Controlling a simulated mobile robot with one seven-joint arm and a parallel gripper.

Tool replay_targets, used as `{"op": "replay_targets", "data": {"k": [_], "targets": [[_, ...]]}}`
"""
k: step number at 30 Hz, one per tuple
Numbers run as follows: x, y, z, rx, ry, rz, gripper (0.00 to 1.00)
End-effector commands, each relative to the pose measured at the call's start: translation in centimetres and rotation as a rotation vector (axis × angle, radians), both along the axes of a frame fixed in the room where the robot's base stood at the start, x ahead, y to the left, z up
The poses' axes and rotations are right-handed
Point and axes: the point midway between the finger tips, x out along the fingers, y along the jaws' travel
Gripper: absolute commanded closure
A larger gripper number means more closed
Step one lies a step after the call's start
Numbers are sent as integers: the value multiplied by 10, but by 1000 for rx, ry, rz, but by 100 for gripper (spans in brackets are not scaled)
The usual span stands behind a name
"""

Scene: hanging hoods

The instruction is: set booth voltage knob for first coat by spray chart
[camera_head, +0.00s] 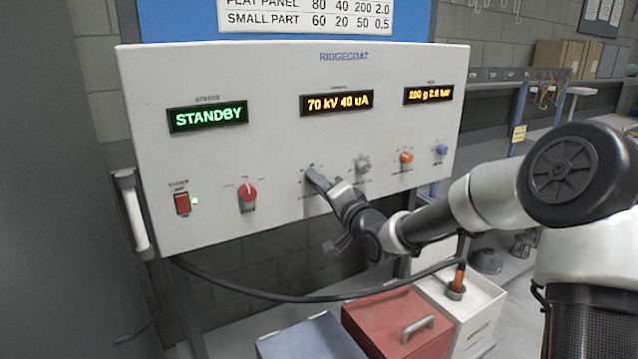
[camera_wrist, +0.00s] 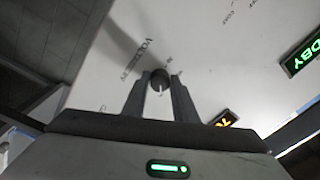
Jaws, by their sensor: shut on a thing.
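The white RIDGECOAT control panel (camera_head: 290,130) fills the middle of the head view. In the wrist view the dark round voltage knob (camera_wrist: 159,78) with a pale pointer line sits between the fingertips of my gripper (camera_wrist: 160,85), beside lettering starting "VOLTA". The amber display (camera_head: 337,103) reads 70 kV 40 uA. The green status display (camera_head: 208,116) reads STANDBY. The spray chart (camera_head: 305,14) shows PLAT or FLAT PANEL 80 40 200 2.0 and SMALL PART 60 20 50 0.5; its top is cut off.
A red knob (camera_head: 247,192) and red rocker switch (camera_head: 182,203) are left of my gripper. Grey (camera_head: 363,163), orange (camera_head: 406,157) and blue (camera_head: 441,149) knobs are close on the right. A red box (camera_head: 398,318) and a cable lie below the panel.

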Motion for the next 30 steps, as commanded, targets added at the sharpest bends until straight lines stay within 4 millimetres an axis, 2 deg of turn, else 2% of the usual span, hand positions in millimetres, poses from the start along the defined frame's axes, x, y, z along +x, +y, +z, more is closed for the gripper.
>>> {"op": "replay_targets", "data": {"k": [11, 12, 15, 25, 30], "targets": [[-1, 0, -2, 3, 6, 1, 97], [-1, 0, -2, 2, 6, 1, 73], [0, 0, -2, 3, 5, 1, 56], [-1, -1, -1, 3, 3, 0, 56], [-16, -12, -2, 1, 2, -2, 56]]}}
